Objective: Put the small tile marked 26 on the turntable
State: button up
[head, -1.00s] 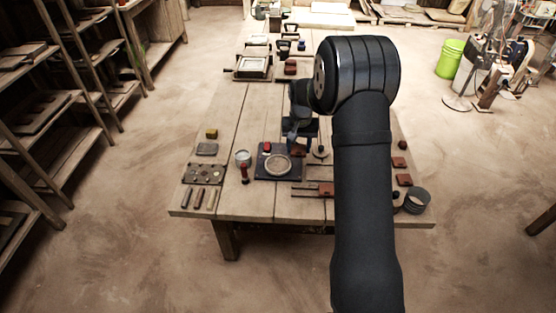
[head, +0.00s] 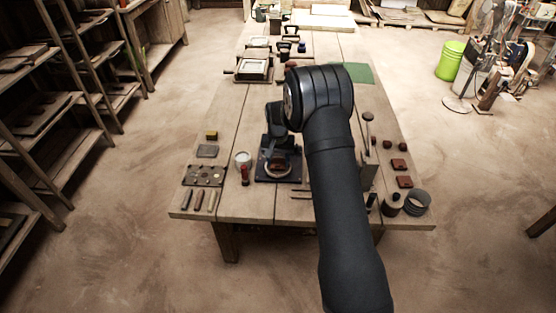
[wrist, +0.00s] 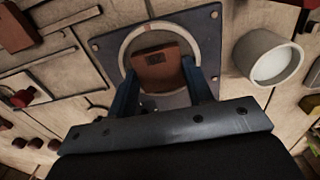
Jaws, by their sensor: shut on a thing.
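My gripper (wrist: 160,80) is shut on a small reddish-brown tile (wrist: 157,75), one finger on each side. The tile has a small dark mark near its far edge; I cannot read the number. In the wrist view the tile lies over the turntable (wrist: 125,50), a round disc with a pale rim on a dark square base. I cannot tell whether the tile touches the disc. In the head view my gripper (head: 280,152) is above the turntable (head: 264,170), and my wrist hides part of it.
A white cup (wrist: 268,58) stands beside the turntable base.

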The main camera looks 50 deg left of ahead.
aim_at(278, 163)
jog(key=shift+f, duration=0.15)
jog(key=o, duration=1)
notch_tip(278, 163, up, 12)
notch_tip(278, 163, down, 12)
jog(key=shift+r, duration=0.1)
notch_tip(278, 163, up, 2)
jog(key=shift+r, duration=1)
